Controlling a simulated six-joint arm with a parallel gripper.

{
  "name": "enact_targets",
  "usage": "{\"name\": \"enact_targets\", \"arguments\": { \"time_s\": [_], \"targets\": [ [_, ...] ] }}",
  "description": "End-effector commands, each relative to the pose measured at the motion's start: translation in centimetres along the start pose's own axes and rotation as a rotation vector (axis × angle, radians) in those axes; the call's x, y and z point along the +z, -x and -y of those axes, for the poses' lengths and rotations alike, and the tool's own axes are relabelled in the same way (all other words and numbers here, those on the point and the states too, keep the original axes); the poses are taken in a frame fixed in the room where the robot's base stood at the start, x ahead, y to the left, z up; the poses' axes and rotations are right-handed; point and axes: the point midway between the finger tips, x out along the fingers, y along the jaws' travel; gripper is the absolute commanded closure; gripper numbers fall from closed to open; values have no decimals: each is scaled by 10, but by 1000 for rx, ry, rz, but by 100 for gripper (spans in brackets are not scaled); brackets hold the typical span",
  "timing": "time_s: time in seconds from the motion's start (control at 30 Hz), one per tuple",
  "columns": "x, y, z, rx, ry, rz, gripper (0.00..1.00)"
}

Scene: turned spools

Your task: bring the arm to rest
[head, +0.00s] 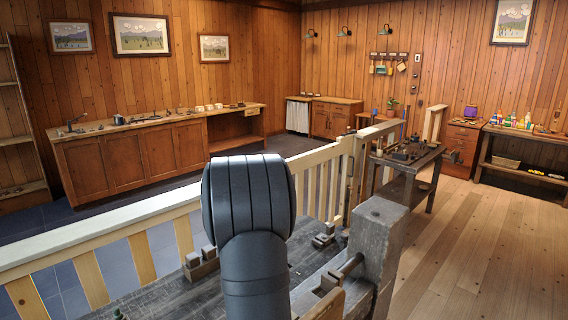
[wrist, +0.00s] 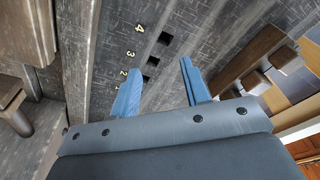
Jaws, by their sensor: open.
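My gripper (wrist: 159,68) shows in the wrist view with its two blue fingers spread apart. Nothing is between them. Beyond the fingers is the dark, worn bench top (wrist: 185,25), with square holes (wrist: 153,61) beside yellow numerals; 2, 3 and 4 can be read. In the head view my dark arm stands upright over the bench and hides part of it. The gripper itself cannot be made out in that view. I cannot make out any spool for certain in either view.
A grey wooden vise block (head: 377,240) stands right of my arm. Small wooden blocks (head: 201,266) lie on the bench at left; a brown block with pegs (wrist: 252,62) is right of the fingers. A cream railing (head: 100,224) runs behind. The plank floor (head: 480,240) at right is clear.

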Motion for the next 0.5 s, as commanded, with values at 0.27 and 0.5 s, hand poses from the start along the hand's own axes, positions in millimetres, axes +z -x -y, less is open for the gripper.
{"name": "enact_targets", "arguments": {
  "time_s": [0.27,0.5],
  "targets": [
    [11,7,57,-16,112,1,57],
    [23,13,102,-30,202,0,57]
  ]
}}
